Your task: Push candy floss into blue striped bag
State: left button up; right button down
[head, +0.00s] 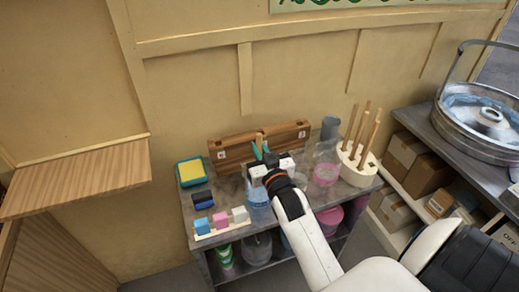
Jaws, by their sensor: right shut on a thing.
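My right gripper (262,167) is over the middle of the grey table, its arm coming in from the lower right. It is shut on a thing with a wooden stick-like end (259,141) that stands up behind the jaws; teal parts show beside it. The jaws hide the rest of the held thing. Just below the gripper is a pale blue, partly clear thing (258,212), possibly the blue striped bag; I cannot make out stripes. I cannot pick out the candy floss for sure. My left gripper is not in view.
A long wooden box (228,150) stands at the table's back. To the right are a clear jar with pink contents (326,174) and a cream holder with wooden sticks (357,168). Coloured blocks sit on a white rack (218,229) at front left. A metal floss machine (480,115) stands far right.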

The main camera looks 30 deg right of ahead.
notch_tip(320, 180, up, 11)
jog(key=p, duration=0.9)
jog(key=shift+p, duration=0.35)
jog(key=shift+r+p, duration=0.5)
jog(key=shift+r, duration=2.15)
